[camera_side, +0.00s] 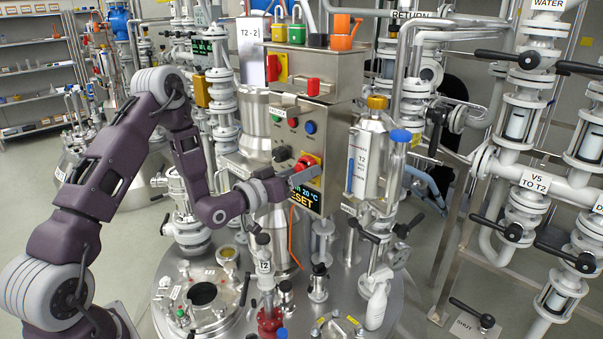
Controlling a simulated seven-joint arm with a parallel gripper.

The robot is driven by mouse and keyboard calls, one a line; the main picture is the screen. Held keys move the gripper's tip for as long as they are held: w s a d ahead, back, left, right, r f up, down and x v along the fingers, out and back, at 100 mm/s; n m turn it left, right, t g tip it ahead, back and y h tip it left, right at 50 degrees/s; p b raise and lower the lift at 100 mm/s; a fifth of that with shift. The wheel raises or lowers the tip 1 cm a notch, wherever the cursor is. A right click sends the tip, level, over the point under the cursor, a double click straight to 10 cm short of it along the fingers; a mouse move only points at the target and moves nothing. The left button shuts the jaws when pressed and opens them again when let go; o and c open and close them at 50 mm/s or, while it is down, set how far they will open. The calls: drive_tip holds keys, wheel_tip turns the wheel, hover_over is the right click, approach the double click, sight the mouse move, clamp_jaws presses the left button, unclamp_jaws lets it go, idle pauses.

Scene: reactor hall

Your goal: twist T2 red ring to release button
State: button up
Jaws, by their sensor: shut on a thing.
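The T2 control box is a steel cabinet (330,125) in the middle of the side view, above the round vessel lid. On its front face is a red ring button (307,161) with a bit of yellow around it. A lit display (306,194) just below the ring reads 20 °C and "RESET", partly hidden by my gripper.
Small knobs and a blue button (310,127) sit close above the ring. An orange cable (291,240) hangs below the box. The steel vessel lid (182,268) carries several fittings. Valves and pipes crowd the right side.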

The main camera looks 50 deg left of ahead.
drive_tip(key=shift+m, duration=0.8)
drive_tip(key=o, duration=1.4)
drive_tip(key=shift+c, duration=0.2)
drive_tip(key=s, duration=0.7)
